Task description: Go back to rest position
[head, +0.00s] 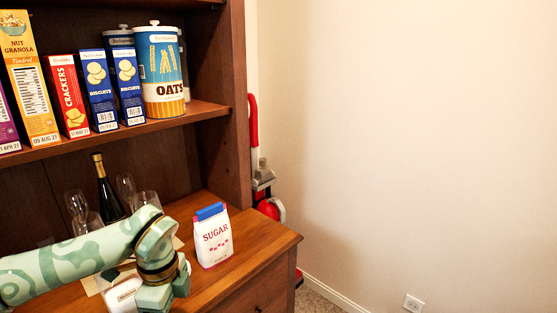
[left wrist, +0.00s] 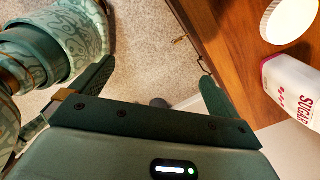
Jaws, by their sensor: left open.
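My left gripper (head: 166,291) is at the front edge of the wooden counter in the head view, with my green patterned arm coming in from the left. In the left wrist view its two dark fingers stand wide apart, open (left wrist: 155,92), with only carpet floor between them. The white sugar pack (head: 212,238) with a blue top stands upright on the counter, to the right of the gripper and apart from it. It also shows in the left wrist view (left wrist: 290,85), cut by the right edge. My right gripper is not in view.
A white container (head: 123,296) is partly hidden behind my left arm. A dark bottle (head: 108,192) and several glasses stand behind it. The shelf above holds cereal, crackers (head: 69,95), biscuits and an oats canister (head: 162,75). A red and grey appliance (head: 264,180) stands beside the hutch. The right side is open.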

